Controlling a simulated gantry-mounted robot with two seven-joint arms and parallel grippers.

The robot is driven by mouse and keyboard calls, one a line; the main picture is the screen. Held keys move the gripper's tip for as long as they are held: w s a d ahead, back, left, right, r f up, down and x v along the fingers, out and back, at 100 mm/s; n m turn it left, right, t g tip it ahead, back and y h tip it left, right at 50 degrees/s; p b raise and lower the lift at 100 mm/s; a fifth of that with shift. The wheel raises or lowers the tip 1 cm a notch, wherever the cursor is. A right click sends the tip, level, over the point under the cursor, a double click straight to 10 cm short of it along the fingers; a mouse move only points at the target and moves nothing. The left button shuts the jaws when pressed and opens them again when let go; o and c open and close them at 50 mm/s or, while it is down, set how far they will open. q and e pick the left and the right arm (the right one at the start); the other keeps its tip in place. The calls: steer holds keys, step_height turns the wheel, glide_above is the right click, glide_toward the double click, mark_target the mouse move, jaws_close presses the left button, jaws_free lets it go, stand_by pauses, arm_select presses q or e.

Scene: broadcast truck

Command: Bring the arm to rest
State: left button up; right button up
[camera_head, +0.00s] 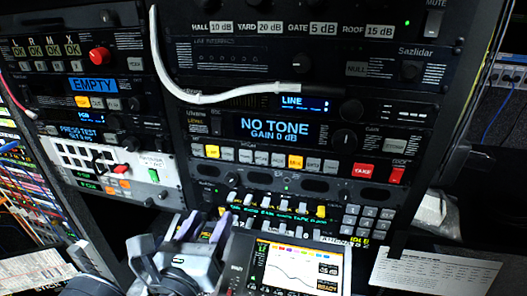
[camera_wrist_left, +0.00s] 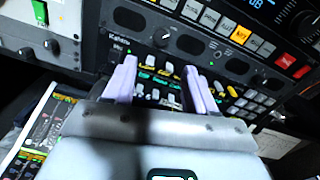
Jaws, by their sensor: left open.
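My left gripper (camera_head: 205,224) is low in the head view, left of centre, in front of the lower part of the equipment rack. Its two pale purple fingers stand apart, with nothing between them. The left wrist view shows the same open gripper (camera_wrist_left: 160,70), its fingers pointing toward a panel of small keys and sliders (camera_wrist_left: 165,82). I cannot tell whether a fingertip touches the panel. The gripper body hides part of the desk and the panel's lower edge. My right gripper is in neither view.
A tilted screen (camera_head: 297,268) stands close at the gripper's right. A printed sheet (camera_head: 435,272) is at lower right. A white button panel (camera_head: 120,172) is at left.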

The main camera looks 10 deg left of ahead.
arm_select(q)
steer(key=s+d+f+n+g, duration=0.1)
steer(key=s+f+n+g, duration=0.25)
steer(key=f, duration=0.65)
steer(key=s+d+f+n+g+h, duration=0.1)
steer(key=s+d+f+n+g, duration=0.3)
steer(key=f, duration=0.6)
steer(key=s+a+f+n+g, duration=0.1)
steer(key=s+f+g, duration=0.1)
steer(key=s+f, duration=0.6)
steer(key=s+a+f+n+g, duration=0.2)
steer(key=a+f+n, duration=0.2)
steer(key=n, duration=0.7)
steer(key=s+a+f+n+g, duration=0.2)
steer(key=f+n, duration=0.4)
steer(key=n, duration=0.6)
steer(key=shift+s+a+f+g, duration=0.35)
steer(key=shift+s+a, duration=0.5)
steer(key=shift+a, duration=0.4)
